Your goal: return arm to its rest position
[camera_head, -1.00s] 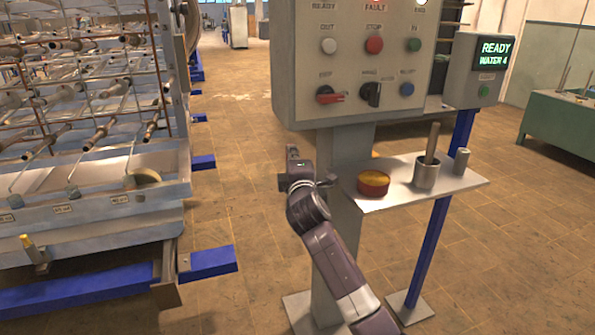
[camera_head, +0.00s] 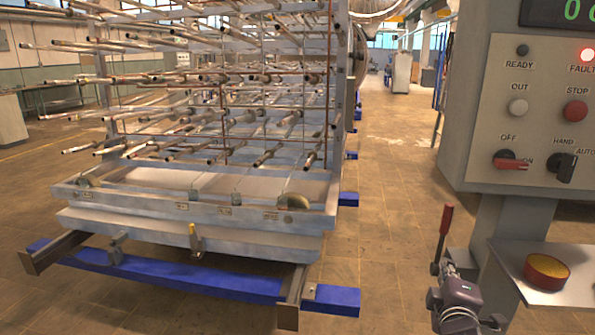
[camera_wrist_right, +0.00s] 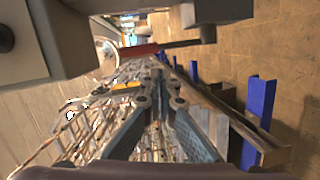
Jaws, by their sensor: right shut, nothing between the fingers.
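My right arm rises from the bottom edge of the head view, and its dark gripper (camera_head: 452,283) is beside the control panel's post, below a red-handled lever (camera_head: 446,220). In the right wrist view the two bluish fingers of my right gripper (camera_wrist_right: 159,80) meet at their tips with nothing between them. The lever's red grip (camera_wrist_right: 138,52) and dark rod lie across the view beyond the fingertips, apart from them as far as I can tell. My left gripper is in neither view.
The control panel (camera_head: 545,125) overhangs on the right, with a small shelf (camera_head: 580,262) below it holding a round red and yellow item (camera_head: 547,271). A large rack of rods (camera_head: 215,110) on a pale tray and blue rails (camera_head: 160,281) fills the left. Floor between is open.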

